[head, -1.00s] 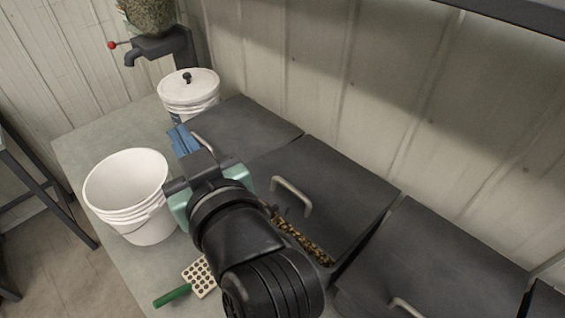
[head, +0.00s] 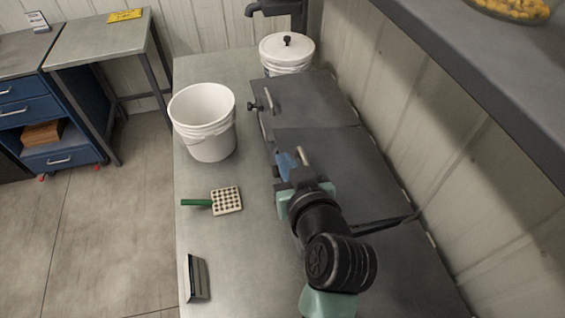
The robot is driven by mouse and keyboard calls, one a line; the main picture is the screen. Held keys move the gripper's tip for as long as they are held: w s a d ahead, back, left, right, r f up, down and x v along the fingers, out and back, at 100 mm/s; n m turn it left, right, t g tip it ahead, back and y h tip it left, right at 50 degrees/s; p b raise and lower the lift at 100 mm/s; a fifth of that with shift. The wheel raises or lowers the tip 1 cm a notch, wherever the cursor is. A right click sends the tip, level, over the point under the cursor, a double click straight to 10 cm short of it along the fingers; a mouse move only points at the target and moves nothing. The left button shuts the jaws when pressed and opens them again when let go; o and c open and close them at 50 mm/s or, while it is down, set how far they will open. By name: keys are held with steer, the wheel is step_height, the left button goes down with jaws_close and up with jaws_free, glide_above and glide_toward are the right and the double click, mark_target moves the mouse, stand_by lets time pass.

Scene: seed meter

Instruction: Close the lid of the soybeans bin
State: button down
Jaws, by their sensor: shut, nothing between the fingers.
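A row of dark bin lids lines the wall side of the bench. The middle lid (head: 350,170) has a light bar handle (head: 304,157) at its front edge. It looks flat or nearly so, and no grain shows under its edge. My gripper (head: 289,163) is shut and empty, its blue fingers at the front edge of this lid, close beside the handle. I cannot tell whether they touch. My arm hides part of the front edge and the near lid (head: 395,265). The far lid (head: 310,100) lies flat. No label names the soybeans bin.
An open white bucket (head: 208,125) stands on the bench, with a green-handled perforated paddle (head: 227,200) and a small dark-faced device (head: 196,278) nearer. A lidded white bucket (head: 286,55) stands at the back. A shelf (head: 490,60) overhangs at the upper right.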

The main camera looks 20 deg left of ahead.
steer(key=p+x, duration=0.1)
steer(key=x, duration=0.3)
steer(key=shift+w+a, duration=0.2)
steer(key=shift+w, duration=0.05)
steer(key=f, duration=0.4)
steer(key=shift+s+d+p, duration=0.25)
steer(key=shift+s+p, duration=0.1)
steer(key=shift+s, duration=0.05)
steer(key=shift+f, duration=0.1)
step_height(320, 180, down, 8)
steer(key=s+a+n+b, duration=0.1)
steer(key=b, duration=0.6)
steer(key=shift+s+a, duration=0.15)
steer(key=shift+a, duration=0.25)
step_height(320, 180, up, 5)
steer(key=a+p, duration=0.1)
steer(key=p, duration=0.3)
steer(key=b+v, duration=0.3)
steer(key=v, duration=0.6)
steer(key=shift+s, duration=0.5)
